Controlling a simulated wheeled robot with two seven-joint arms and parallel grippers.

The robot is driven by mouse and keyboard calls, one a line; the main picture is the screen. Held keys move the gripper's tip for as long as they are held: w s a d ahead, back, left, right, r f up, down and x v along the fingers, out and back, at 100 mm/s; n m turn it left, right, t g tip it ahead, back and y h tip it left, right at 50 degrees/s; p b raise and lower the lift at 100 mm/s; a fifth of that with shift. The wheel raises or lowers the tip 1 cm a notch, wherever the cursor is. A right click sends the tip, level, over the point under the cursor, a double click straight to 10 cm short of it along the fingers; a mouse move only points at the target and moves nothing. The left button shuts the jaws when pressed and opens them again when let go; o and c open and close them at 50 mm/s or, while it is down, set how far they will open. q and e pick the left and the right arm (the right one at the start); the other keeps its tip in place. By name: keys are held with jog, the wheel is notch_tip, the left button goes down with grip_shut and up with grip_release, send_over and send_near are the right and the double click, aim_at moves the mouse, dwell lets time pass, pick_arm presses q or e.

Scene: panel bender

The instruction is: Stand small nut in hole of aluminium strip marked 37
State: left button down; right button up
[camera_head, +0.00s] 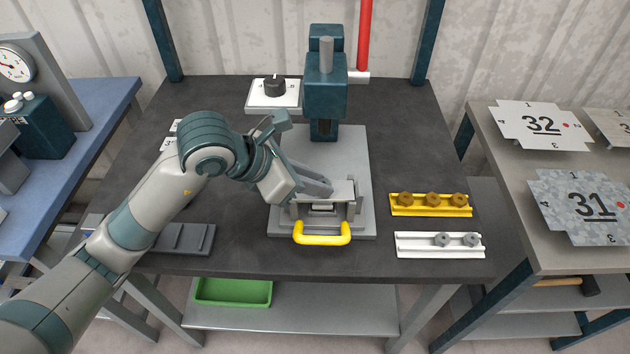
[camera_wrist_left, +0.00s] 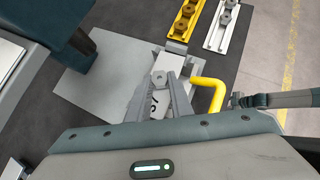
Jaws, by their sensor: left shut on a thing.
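My left gripper (camera_head: 328,190) reaches in over the grey fixture plate (camera_head: 355,150), its fingers pointing right. In the left wrist view its fingertips (camera_wrist_left: 160,80) are shut on a small grey hexagonal nut (camera_wrist_left: 158,77). The light aluminium strip (camera_head: 343,190) lies in the fixture near the yellow handle. In the left wrist view the strip (camera_wrist_left: 155,104) shows under and between the fingers, with only part of its dark marking visible. The fingers and nut cover the hole, and I cannot tell whether the nut touches the strip. My right gripper is not in view.
The yellow handle (camera_head: 322,236) stands at the fixture's front and the teal press head (camera_head: 326,90) behind it. A yellow rail (camera_head: 430,211) with brass nuts and a white rail (camera_head: 410,247) with two grey nuts lie to the right. Plates marked 32 and 31 lie on the right table.

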pick_arm(q)
jog(key=shift+s+f, duration=0.1)
jog(key=shift+f, duration=0.15)
jog(key=c, duration=1.5)
grip_release()
jog(key=shift+f, duration=0.1)
jog(key=shift+s, duration=0.1)
